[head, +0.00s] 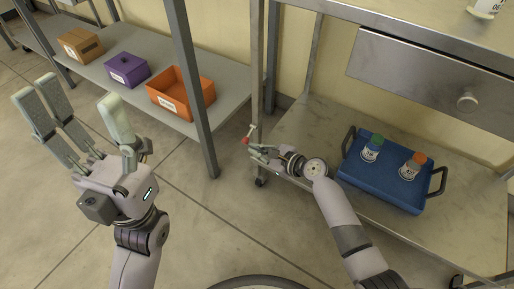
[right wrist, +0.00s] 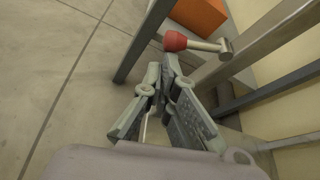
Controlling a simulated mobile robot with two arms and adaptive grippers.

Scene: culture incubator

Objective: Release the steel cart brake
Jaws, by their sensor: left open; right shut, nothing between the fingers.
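The steel cart (head: 425,83) stands at the right in the head view, with a drawer and a lower shelf. Its brake lever (head: 250,132) is on the near left leg and ends in a red knob. In the right wrist view, the brake lever (right wrist: 203,45) points left from the leg, red knob outermost. My right gripper (head: 254,152) is shut and empty just below the knob. In the right wrist view, my right gripper's fingertips (right wrist: 168,65) are close to the knob; contact is unclear. My left gripper (head: 80,98) is open and empty, away at the left.
A blue tray (head: 375,188) with two labelled bottles sits on the cart's lower shelf. A grey shelf (head: 225,92) at the left holds a cardboard box (head: 80,45), a purple box (head: 127,70) and an orange bin (head: 181,93). Floor between is clear.

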